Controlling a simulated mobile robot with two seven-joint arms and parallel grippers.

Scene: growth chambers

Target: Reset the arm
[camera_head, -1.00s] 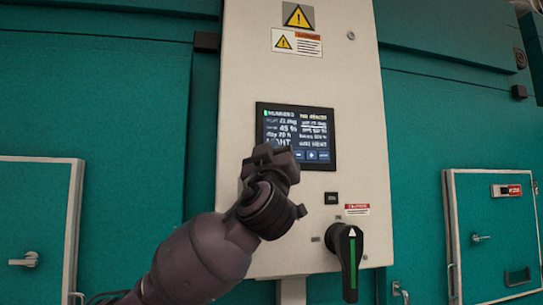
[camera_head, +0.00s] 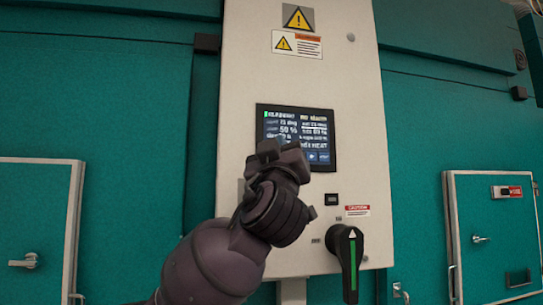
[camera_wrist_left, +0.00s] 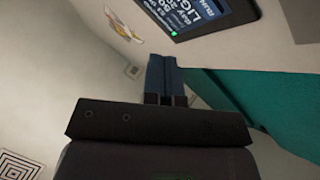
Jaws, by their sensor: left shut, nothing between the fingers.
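My left arm reaches up from the bottom of the head view. Its gripper (camera_head: 268,152) is in front of the lower left part of the touch screen (camera_head: 297,125) and hides that corner. In the left wrist view the two fingers (camera_wrist_left: 165,75) are together with nothing between them. The screen (camera_wrist_left: 205,12) also shows at the top of the wrist view, apart from the fingers. My right gripper is not in view.
The screen sits on a white control cabinet (camera_head: 240,70). Below it is a black rotary handle (camera_head: 348,255) with a green stripe. Teal chamber walls (camera_head: 110,110) stand on both sides, with a door at the left (camera_head: 35,220) and one at the right (camera_head: 490,225).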

